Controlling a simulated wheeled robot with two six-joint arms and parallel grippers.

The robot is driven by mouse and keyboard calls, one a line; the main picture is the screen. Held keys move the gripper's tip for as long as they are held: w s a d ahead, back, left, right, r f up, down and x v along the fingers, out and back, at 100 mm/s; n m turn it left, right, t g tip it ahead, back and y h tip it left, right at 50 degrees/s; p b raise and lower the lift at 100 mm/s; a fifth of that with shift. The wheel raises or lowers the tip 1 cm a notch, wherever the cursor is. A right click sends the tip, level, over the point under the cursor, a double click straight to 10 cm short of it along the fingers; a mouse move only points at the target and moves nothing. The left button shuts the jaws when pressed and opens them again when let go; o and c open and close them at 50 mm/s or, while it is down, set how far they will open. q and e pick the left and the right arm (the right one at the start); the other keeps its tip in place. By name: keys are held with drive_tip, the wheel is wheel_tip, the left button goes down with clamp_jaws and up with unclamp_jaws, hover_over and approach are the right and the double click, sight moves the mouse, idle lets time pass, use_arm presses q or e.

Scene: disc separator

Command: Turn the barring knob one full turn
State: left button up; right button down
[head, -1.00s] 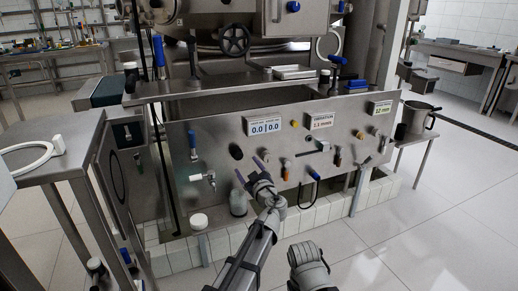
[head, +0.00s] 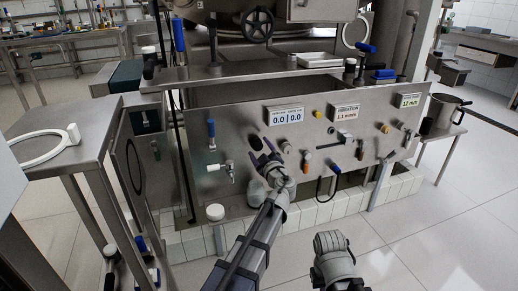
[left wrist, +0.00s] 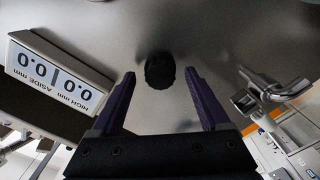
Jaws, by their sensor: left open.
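The barring knob seems to be the dark round knob (head: 256,142) on the sloping steel panel (head: 290,165), left of and below the 0.0 | 0.0 display. In the left wrist view this dark knob (left wrist: 160,70) lies ahead, roughly centred between the fingertips. My left gripper (head: 264,155) is open and empty, its purple fingers pointing at the panel just below and right of the knob. In the left wrist view the open gripper (left wrist: 166,80) has a finger on each side of the knob's outline; contact cannot be told. My right arm shows at the bottom, its fingers hidden.
The 0.0 | 0.0 display (head: 285,116) sits right of the knob. A steel side table (head: 85,150) stands at the left.

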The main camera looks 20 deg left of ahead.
use_arm(q)
drive_tip(key=shift+w+a, duration=0.35)
drive_tip(key=shift+w, duration=0.1)
clamp_jaws()
idle(0.5)
